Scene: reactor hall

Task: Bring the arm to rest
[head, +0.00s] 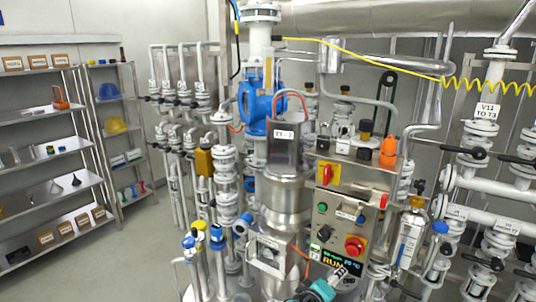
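My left gripper (346,271) shows at the bottom of the head view, with its teal wrist part below and to the left of it. It is in front of the lower part of the control panel (325,222), near the lit "RUN" display (333,257). The gripper is small in the picture, and I cannot tell whether its fingers are open or shut or touch the panel. I see nothing held in it. The rest of the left arm is mostly below the frame. My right gripper is not in view.
The panel carries a red knob (354,246), a black knob (324,233) and a red-and-yellow switch (328,174). A steel vessel (285,200) and dense pipes crowd around it. Shelves (50,185) stand at the left, with open floor (120,255) before them.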

